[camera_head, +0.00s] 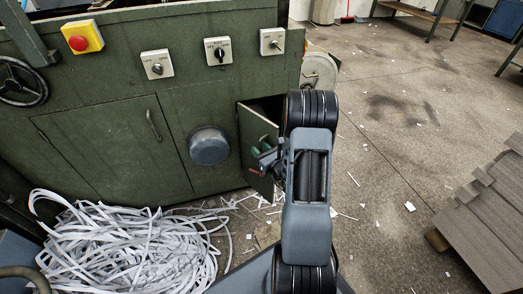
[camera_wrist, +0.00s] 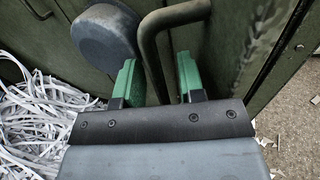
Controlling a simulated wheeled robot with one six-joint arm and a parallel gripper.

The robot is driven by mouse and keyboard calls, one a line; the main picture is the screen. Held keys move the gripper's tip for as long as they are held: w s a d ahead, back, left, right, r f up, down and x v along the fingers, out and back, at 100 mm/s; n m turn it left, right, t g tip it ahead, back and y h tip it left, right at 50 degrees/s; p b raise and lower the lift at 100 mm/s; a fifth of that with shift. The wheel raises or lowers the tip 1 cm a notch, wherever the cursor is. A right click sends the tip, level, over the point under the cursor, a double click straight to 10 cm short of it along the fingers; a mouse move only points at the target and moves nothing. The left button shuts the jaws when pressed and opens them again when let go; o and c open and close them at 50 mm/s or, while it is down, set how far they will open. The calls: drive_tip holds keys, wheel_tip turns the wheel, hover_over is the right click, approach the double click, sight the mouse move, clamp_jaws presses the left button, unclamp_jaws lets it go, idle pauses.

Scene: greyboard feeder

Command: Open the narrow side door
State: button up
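The narrow side door (camera_head: 253,130) is a green panel on the machine's front, right of the round grey knob. It stands ajar, its right edge swung outward, with a dark gap behind its top. My gripper (camera_head: 261,150) is at the door's outer face, partly hidden by my arm. In the wrist view, the green fingers of my gripper (camera_wrist: 157,80) are apart. The door's dark bar handle (camera_wrist: 151,50) passes between them, close to the left finger. A small gap shows on the right side, so the fingers do not look closed on it.
A wide closed door (camera_head: 110,150) and the protruding round knob (camera_head: 209,146) are left of the narrow door. A heap of white paper strips (camera_head: 130,250) lies on the floor at left. Stacked grey boards (camera_head: 490,215) lie at right. Floor between is mostly clear, with scraps.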

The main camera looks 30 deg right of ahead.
drive_tip(key=shift+s, duration=0.1)
drive_tip(key=s+p, duration=0.2)
drive_tip(key=s, duration=1.1)
drive_tip(key=shift+s+d+p, duration=0.3)
drive_tip(key=shift+d+p, duration=0.05)
drive_tip(key=shift+d, duration=0.05)
drive_tip(key=w+a+r+n+g+y+p, duration=0.25)
drive_tip(key=a+r+n+y+p, duration=0.55)
drive_tip(key=r, duration=0.5)
drive_tip(key=s+a+r+n+g+y+p, duration=0.1)
drive_tip(key=s+a+r+n+g+p, duration=0.2)
drive_tip(key=a+r+n+g+p, duration=0.45)
drive_tip(key=s+a+r+n+g+p, duration=0.45)
drive_tip(key=r+n+g, duration=0.25)
drive_tip(key=r+n, duration=0.25)
wheel_tip(320, 180, up, 20)
drive_tip(key=d+n+t+h+p, duration=0.1)
drive_tip(key=n+t+h+p, duration=0.1)
drive_tip(key=n+h+p, duration=0.8)
drive_tip(key=shift+d+f+n+t+p, duration=0.15)
drive_tip(key=shift+d+n+t+p, duration=0.2)
drive_tip(key=shift+p, duration=0.75)
